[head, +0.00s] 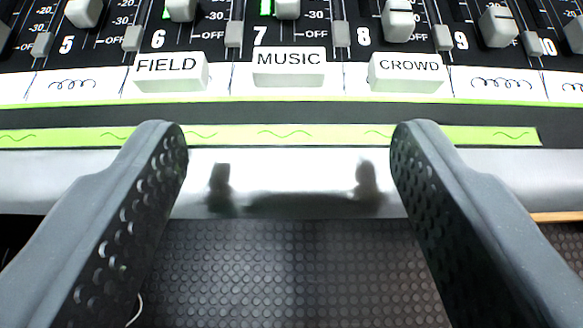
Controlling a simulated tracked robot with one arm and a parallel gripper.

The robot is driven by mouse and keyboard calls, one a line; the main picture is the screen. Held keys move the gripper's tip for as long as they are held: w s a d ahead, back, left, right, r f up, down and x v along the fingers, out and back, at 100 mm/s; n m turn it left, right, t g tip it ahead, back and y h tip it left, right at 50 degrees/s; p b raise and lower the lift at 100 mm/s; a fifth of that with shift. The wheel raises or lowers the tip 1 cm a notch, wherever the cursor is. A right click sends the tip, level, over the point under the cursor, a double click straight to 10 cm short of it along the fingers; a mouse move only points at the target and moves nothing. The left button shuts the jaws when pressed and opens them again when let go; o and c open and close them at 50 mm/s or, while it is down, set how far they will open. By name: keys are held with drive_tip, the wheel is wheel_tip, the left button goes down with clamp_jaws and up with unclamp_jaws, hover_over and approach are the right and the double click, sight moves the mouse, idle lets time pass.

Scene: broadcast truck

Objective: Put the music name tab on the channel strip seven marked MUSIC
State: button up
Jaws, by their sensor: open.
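The white music name tab (289,76), lettered MUSIC, sits on the white label band below channel number 7 of the mixing desk. Channel strip seven (262,36) shows above it, with its fader and printed scale. My gripper (288,135) is open and empty. Its two dark fingers stand wide apart, nearer to me than the tab, and do not touch it. The strip's own mark under the tab is hidden.
A FIELD tab (171,82) sits below 6 and a CROWD tab (407,80) below 8. Faders stand above them. A green tape strip (290,134) runs along the desk's front. The silver front edge (290,170) is bare, with dark studded floor (290,270) below.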

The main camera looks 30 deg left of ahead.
drive_tip(key=shift+v, duration=1.35)
drive_tip(key=w+d+r+m+t+h, duration=0.1)
drive_tip(key=d+r+m+t+h, duration=0.15)
drive_tip(key=d+r, duration=0.6)
drive_tip(key=w+d+r+m+t+h, duration=0.15)
drive_tip(key=d+r+h, duration=0.25)
drive_tip(key=r, duration=1)
drive_tip(key=s+r+m, duration=0.1)
drive_tip(key=s+r, duration=0.6)
drive_tip(key=r, duration=0.5)
drive_tip(key=s+d+r+m, duration=0.1)
drive_tip(key=s+r, duration=0.7)
drive_tip(key=r, duration=0.4)
drive_tip(key=shift+s+d+m+t+h, duration=0.3)
drive_tip(key=shift+m+h, duration=0.05)
drive_tip(key=shift+m, duration=0.05)
drive_tip(key=shift+r, duration=0.1)
